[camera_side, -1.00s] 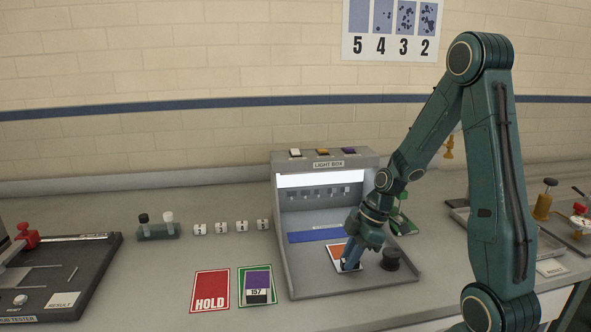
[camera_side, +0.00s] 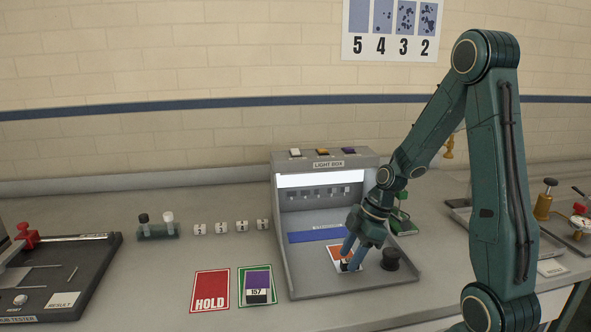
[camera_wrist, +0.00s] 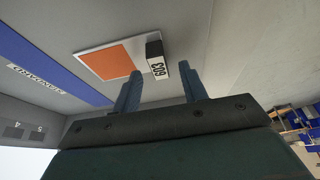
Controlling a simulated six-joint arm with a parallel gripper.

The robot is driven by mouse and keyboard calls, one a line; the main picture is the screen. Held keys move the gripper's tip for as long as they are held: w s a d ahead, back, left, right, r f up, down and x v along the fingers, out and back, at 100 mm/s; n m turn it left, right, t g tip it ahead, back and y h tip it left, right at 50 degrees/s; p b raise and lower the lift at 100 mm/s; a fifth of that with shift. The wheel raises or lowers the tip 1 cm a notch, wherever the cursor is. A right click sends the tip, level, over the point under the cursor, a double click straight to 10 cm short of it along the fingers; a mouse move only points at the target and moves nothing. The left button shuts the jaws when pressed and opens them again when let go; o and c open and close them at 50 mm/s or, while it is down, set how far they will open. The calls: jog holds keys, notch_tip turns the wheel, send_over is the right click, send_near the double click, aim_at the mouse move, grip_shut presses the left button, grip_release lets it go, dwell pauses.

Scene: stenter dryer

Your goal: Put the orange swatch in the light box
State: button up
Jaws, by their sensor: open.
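The orange swatch (camera_side: 341,254) lies flat on the floor of the light box (camera_side: 285,262), near its front. The label block (camera_wrist: 155,57) is ahead of the gap between the fingers.
A dark round knob (camera_side: 391,259) stands at the box's front right. A red HOLD card (camera_side: 210,290) and a green-bordered card with a purple swatch (camera_side: 257,281) lie left of the box. A blue strip (camera_side: 316,235) crosses the box floor behind the swatch.

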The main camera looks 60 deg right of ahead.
jog(key=v, duration=1.3)
jog(key=s+a+r+m+t+h, duration=0.1)
jog(key=s+a+r+m, duration=0.2)
jog(key=a, duration=0.5)
jog(key=s+a+r+m+t+h, duration=0.1)
jog(key=s+a+r+m+h, duration=0.1)
jog(key=s+a+m, duration=0.3)
jog(key=a+r+m, duration=0.1)
jog(key=a, duration=0.2)
jog(key=shift+a+r, duration=0.2)
